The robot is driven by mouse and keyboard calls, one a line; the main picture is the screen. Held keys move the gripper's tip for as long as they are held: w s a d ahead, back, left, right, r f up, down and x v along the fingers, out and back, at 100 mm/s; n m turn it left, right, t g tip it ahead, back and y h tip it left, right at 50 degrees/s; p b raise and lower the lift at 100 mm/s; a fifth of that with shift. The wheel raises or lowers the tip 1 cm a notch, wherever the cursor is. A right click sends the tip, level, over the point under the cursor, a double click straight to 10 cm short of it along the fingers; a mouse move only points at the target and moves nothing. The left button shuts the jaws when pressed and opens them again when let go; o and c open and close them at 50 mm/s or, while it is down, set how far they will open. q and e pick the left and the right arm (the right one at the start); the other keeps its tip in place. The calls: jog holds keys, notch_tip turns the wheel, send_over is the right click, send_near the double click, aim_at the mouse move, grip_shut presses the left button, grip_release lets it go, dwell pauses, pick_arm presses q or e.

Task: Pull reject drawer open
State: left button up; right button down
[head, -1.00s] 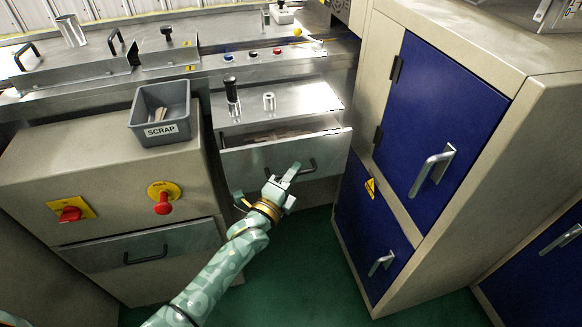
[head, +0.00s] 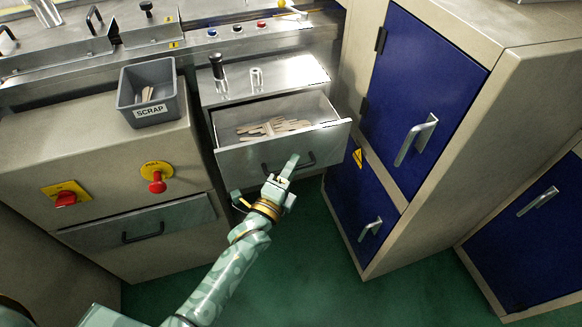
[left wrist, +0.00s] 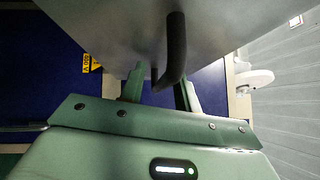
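The reject drawer (head: 240,158) is the grey metal drawer under the steel top in the head view. It stands out from its cabinet, and several pale flat sticks (head: 272,128) lie inside. Its dark bar handle (head: 306,163) is on the front and also shows in the left wrist view (left wrist: 176,45). My left gripper (head: 286,172) is at the handle. In the left wrist view, the fingers (left wrist: 160,88) stand apart with the handle between them, close to the right finger and with a gap at the left one. My right gripper is out of view.
A grey SCRAP bin (head: 148,92) sits on the beige cabinet at left, above a red POLL knob (head: 157,184) and another closed drawer (head: 140,225). A blue-doored cabinet (head: 420,90) stands close at right. Green floor (head: 310,260) is clear in front.

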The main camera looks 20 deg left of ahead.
pick_arm(q)
jog(key=shift+s, duration=0.1)
jog(key=p+v, duration=0.2)
jog(key=v, duration=1.4)
jog(key=shift+p, duration=0.35)
jog(key=shift+f, duration=0.1)
